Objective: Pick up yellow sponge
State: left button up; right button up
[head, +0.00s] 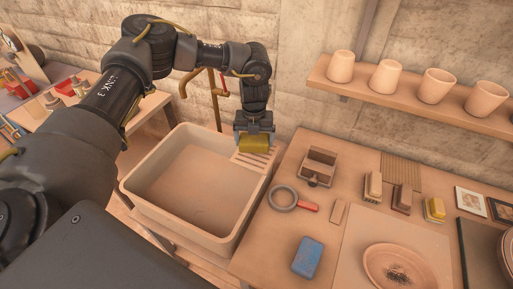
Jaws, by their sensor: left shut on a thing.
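The yellow sponge (254,145) is a small yellow block at the back right corner of the sink, over its slatted ledge. My left gripper (254,136) comes down on it from above and is shut on it. I cannot tell whether the sponge still touches the slats. The gripper covers the top of the sponge. My right gripper does not show.
The empty sink basin (187,188) lies left of the sponge. On the table to the right are a blue block (308,257), a red-handled ring tool (284,198), a small wooden box (318,168) and several brushes. A shelf (415,100) with several cups juts from the wall.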

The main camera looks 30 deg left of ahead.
aim_at(249, 144)
pick_arm(q)
jog(key=s+r, duration=0.1)
jog(key=r, duration=0.1)
jog(key=s+r+b, duration=0.1)
jog(key=s, duration=0.1)
jog(key=shift+s+a+r, duration=0.1)
jog(key=shift+a+r, duration=0.05)
jog(key=shift+r, duration=0.2)
jog(key=s+r+b, duration=0.3)
jog(key=s+r, duration=0.1)
jog(key=s, duration=0.5)
jog(key=shift+s+a+r, duration=0.2)
jog(key=shift+s+r, duration=0.05)
jog(key=shift+r, duration=0.15)
jog(key=shift+o, duration=1.4)
jog(key=shift+c, duration=0.7)
jog(key=shift+d, duration=0.1)
